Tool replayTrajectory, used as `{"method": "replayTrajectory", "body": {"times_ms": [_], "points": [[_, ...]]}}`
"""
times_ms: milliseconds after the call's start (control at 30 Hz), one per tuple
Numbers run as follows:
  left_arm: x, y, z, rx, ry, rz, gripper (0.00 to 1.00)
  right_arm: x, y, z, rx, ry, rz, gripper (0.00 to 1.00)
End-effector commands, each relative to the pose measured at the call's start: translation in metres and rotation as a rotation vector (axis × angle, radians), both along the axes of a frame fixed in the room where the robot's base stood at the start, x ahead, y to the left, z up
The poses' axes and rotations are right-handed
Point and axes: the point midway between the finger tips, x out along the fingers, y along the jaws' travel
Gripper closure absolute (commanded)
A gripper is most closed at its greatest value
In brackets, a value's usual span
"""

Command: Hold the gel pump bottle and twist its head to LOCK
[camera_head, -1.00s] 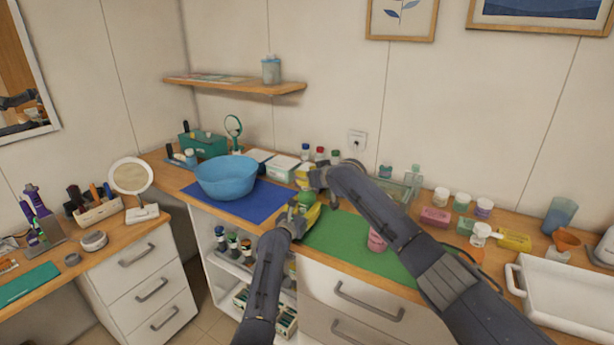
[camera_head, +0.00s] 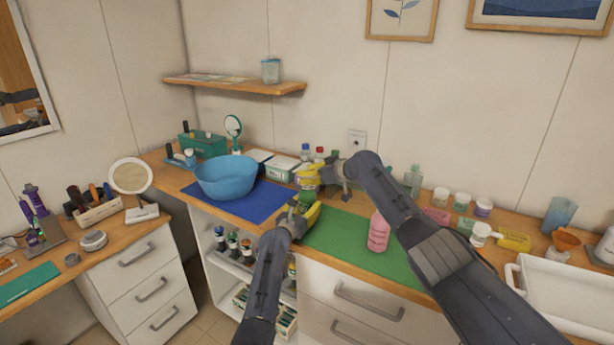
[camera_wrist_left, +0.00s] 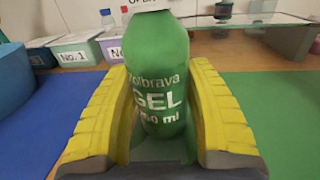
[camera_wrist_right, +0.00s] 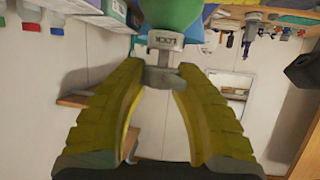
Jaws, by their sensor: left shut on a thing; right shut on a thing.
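The green gel pump bottle (camera_wrist_left: 160,80) stands upright between the yellow fingers of my left gripper (camera_wrist_left: 168,130), which is shut on its body. A white tag (camera_wrist_left: 150,4) at the top edge of the left wrist view seems to read OPEN, partly cut off. In the head view my left gripper (camera_head: 302,212) is low on the bottle, with my right gripper (camera_head: 318,176) just above it. In the right wrist view my right gripper (camera_wrist_right: 164,80) is shut on the grey pump head (camera_wrist_right: 160,60), beside a tag reading LOCK (camera_wrist_right: 167,40). The head is mostly hidden in the head view.
A blue bowl (camera_head: 227,178) stands on a blue mat (camera_head: 254,206) to the left. A pink bottle (camera_head: 378,232) stands on the green mat (camera_head: 340,238), close to my right forearm. Small jars and a white tray (camera_head: 566,318) are at the right.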

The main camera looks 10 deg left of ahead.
Motion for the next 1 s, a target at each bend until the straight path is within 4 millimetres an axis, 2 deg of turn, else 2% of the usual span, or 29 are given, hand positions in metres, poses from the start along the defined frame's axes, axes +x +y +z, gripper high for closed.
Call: {"method": "replayTrajectory", "body": {"times_ms": [633,667,867,1000], "points": [[-0.0003,0.0018,-0.0022,-0.001,0.003,0.002,0.88,-0.0052,0.0045,-0.0025,0.01,-0.003,0.079,0.98],[-0.0003,0.0018,-0.0022,-0.001,0.003,0.002,0.88,-0.0052,0.0046,-0.0025,0.009,-0.002,0.079,0.66],[-0.0003,0.0017,-0.0021,0.0,0.003,0.002,0.88,-0.0049,0.0042,-0.0021,0.009,-0.004,0.077,0.43],[-0.0003,0.0016,-0.0021,0.0,0.003,0.002,0.88,-0.0046,0.0039,-0.0018,0.009,-0.004,0.077,0.43]]}}
